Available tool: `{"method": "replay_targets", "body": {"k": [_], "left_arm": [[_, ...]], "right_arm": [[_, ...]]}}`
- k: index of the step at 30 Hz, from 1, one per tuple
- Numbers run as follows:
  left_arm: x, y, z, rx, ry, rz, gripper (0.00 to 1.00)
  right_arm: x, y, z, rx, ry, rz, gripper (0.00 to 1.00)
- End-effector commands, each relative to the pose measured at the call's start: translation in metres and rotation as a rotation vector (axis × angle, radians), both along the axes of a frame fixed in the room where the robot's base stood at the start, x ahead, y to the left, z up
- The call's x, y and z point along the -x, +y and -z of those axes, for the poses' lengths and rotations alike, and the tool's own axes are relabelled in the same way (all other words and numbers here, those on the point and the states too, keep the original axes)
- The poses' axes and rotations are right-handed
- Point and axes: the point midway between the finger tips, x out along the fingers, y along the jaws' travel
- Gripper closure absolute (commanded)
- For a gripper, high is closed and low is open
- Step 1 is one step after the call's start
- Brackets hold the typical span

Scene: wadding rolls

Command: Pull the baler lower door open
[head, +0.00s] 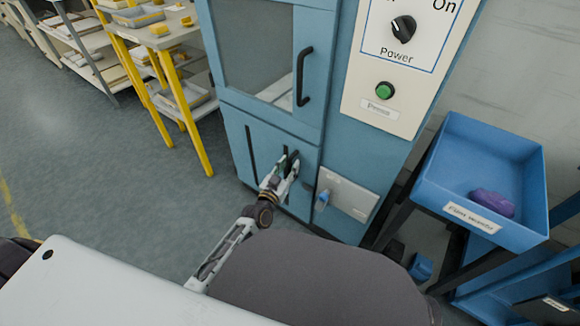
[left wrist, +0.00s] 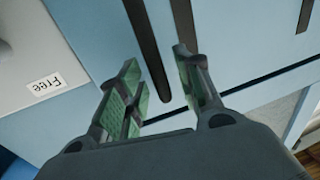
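The blue baler (head: 335,120) stands ahead, with its lower door (head: 268,185) shut below the windowed upper door. My left gripper (head: 287,168) is at the right part of the lower door, near a dark upright handle. In the left wrist view my left gripper (left wrist: 162,90) is open, one finger on each side of a dark bar (left wrist: 151,50). A second dark bar (left wrist: 183,20) runs up behind the right-hand finger. I cannot tell whether either finger touches a bar. My right gripper is not in view.
The upper door has a black handle (head: 303,77). A grey panel (head: 347,195) sits right of the lower door. A blue bin (head: 475,130) with a purple item (head: 491,203) stands at the right. Yellow-legged shelving (head: 180,105) stands at the left. Floor (head: 120,185) is clear front left.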

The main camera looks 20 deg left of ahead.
Motion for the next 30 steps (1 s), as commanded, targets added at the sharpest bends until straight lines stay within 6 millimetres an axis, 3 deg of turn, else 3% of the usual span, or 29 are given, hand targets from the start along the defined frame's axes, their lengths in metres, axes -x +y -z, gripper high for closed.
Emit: {"method": "replay_targets", "body": {"k": [6, 17, 25, 30], "left_arm": [[-0.0105, -0.0018, 0.0002, 0.000, 0.000, 0.000, 0.65], [-0.0122, -0.0020, -0.0003, -0.001, 0.000, 0.000, 0.65], [-0.0121, -0.0018, -0.0002, 0.000, 0.000, 0.000, 0.98], [-0.0122, -0.0014, -0.0004, 0.000, 0.000, -0.001, 1.00]], "right_arm": [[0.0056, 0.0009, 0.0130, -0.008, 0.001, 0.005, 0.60], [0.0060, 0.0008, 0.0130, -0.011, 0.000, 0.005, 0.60], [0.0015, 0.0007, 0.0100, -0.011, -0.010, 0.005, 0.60], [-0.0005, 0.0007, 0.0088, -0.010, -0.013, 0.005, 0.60]]}}
